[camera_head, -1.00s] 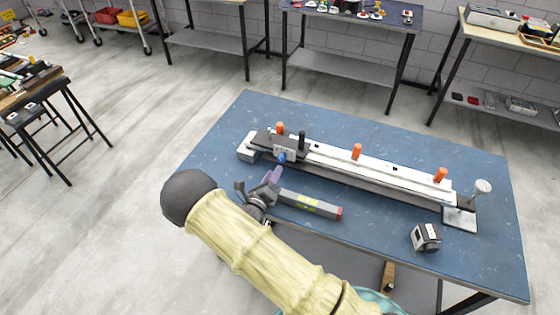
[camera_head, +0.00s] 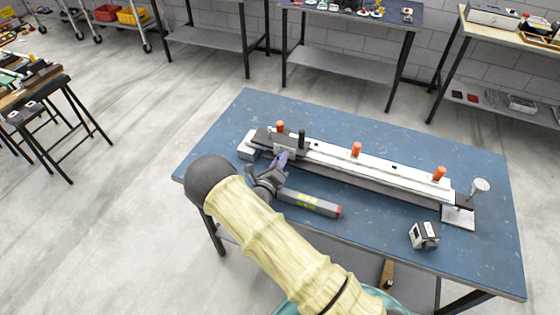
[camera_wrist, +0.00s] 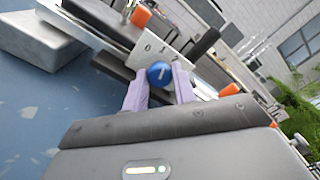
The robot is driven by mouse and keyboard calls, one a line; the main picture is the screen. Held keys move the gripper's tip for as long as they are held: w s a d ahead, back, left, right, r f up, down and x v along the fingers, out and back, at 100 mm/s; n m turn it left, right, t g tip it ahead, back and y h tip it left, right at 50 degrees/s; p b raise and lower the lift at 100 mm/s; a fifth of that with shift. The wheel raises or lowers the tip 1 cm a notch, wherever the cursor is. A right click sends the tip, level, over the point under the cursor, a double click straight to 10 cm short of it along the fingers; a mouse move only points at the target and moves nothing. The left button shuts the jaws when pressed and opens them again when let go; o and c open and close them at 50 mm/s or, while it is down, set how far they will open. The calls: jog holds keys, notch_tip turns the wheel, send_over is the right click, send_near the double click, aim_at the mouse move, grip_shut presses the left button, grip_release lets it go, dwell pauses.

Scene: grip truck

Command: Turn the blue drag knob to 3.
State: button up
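The blue drag knob (camera_wrist: 159,73) sits on the front of the carriage plate (camera_wrist: 150,45) with small markings beside it, in the wrist view. The number the knob is set to is too small to read. My gripper (camera_wrist: 160,85) is open, with its two pale purple fingertips on either side of the knob's near part. Whether they touch the knob I cannot tell. In the head view my gripper (camera_head: 281,160) reaches the front of the carriage and its fingers hide the knob.
The long rail device (camera_head: 370,175) with orange knobs (camera_head: 356,149) and a black post (camera_head: 302,139) lies across the blue table (camera_head: 400,140). A grey bar with a red end (camera_head: 310,203) lies beside my gripper. A small boxy device (camera_head: 424,235) stands front right.

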jog(key=shift+m, duration=0.4)
jog(key=m, duration=0.3)
jog(key=shift+f+b, duration=0.1)
jog(key=shift+b, duration=0.25)
jog(key=m, duration=0.4)
jog(key=shift+b, duration=0.3)
jog(key=m+b, duration=0.1)
jog(key=m, duration=0.5)
jog(key=shift+s+m+b, duration=0.1)
jog(key=shift+m+b, duration=0.2)
